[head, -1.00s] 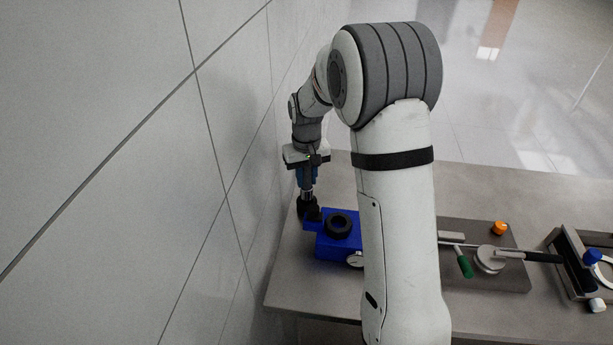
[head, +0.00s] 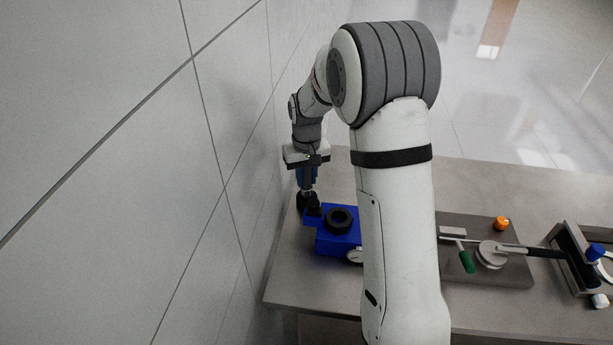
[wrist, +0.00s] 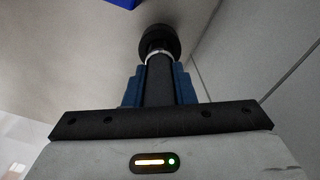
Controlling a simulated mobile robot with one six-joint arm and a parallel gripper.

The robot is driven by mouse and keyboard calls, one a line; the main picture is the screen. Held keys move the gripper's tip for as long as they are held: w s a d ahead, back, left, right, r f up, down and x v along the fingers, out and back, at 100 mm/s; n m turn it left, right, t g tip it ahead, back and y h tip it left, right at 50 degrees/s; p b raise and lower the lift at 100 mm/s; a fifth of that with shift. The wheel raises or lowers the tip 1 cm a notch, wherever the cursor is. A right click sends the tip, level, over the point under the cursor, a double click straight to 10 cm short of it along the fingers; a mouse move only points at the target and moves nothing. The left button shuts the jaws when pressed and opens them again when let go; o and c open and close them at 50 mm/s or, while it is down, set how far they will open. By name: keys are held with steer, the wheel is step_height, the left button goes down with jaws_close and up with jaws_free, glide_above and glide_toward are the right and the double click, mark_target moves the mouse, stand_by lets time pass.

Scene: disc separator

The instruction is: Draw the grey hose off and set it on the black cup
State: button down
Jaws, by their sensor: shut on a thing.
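My gripper (wrist: 160,83) is shut on the dark grey hose (wrist: 159,80), which stands between its blue fingers in the wrist view. A round black cup-like piece (wrist: 159,38) shows at the hose's far end, with a silver band (wrist: 158,55) between them. I cannot tell whether the hose is seated on it. In the head view my gripper (head: 307,184) points down at the table's far left corner, by the wall. Black parts (head: 305,204) show under it, beside the blue block. The hose itself is hard to make out there.
The blue block (head: 328,241) carries a black ring (head: 339,219) and a small dial (head: 355,256). A tiled wall (head: 215,160) stands close on the left. To the right are a plate with a green handle (head: 466,261), an orange knob (head: 501,223) and a blue-capped fixture (head: 594,252).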

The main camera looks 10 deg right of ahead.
steer(key=shift+f, duration=0.2)
steer(key=shift+w+f+b, duration=0.1)
steer(key=shift+f+b, duration=0.45)
steer(key=shift+f, duration=0.1)
steer(key=shift+f+b, duration=0.3)
steer(key=shift+f, duration=0.05)
steer(key=c, duration=1.1)
jaws_free()
steer(key=shift+c, duration=0.2)
step_height(320, 180, up, 8)
steer(key=shift+f, duration=0.2)
step_height(320, 180, up, 4)
steer(key=shift+r+p, duration=0.15)
steer(key=shift+p, duration=1.1)
